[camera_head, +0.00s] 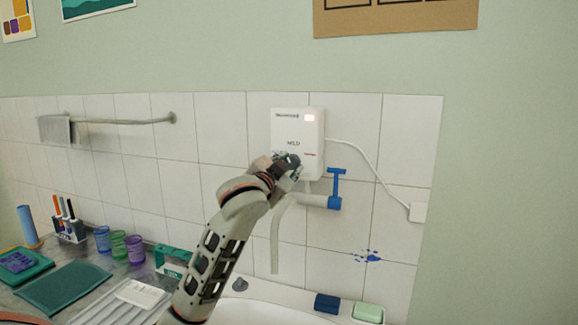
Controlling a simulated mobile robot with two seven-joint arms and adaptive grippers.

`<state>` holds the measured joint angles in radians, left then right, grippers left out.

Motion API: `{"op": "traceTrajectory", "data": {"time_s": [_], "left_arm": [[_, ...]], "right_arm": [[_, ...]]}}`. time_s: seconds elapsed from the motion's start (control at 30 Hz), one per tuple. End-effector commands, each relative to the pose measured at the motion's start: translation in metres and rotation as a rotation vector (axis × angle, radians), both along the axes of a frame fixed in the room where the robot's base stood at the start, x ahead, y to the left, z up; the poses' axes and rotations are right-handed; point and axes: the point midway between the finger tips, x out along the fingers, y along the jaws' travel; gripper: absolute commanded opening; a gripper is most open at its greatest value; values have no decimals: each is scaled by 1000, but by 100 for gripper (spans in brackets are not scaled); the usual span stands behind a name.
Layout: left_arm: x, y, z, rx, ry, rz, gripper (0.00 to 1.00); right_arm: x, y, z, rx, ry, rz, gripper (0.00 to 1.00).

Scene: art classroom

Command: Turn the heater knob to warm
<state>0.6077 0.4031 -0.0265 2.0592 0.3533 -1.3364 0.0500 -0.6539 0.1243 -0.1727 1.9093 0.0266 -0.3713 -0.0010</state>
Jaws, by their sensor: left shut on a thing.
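The white water heater (298,127) is mounted on the tiled wall, with a lit red display at its top right and the word "MILD" on its front. My left gripper (289,162) is at the lower front of the heater and covers the spot below the word. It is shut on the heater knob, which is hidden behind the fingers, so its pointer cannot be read. A small red mark shows just right of the gripper. My right gripper is not in view.
A grey spout (275,235) and a blue tap handle (336,188) sit below the heater. A white cord (366,160) runs to a wall box. The sink (265,313) is below. Cups (118,245), a pen holder and trays stand on the counter at left.

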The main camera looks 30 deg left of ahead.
Motion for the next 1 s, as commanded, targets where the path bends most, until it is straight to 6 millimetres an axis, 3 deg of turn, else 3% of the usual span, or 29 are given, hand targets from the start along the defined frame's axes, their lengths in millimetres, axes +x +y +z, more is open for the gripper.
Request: {"op": "traceTrajectory", "data": {"time_s": [1.0], "left_arm": [[0,1,2,941,224,1,7]], "right_arm": [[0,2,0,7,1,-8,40]]}}
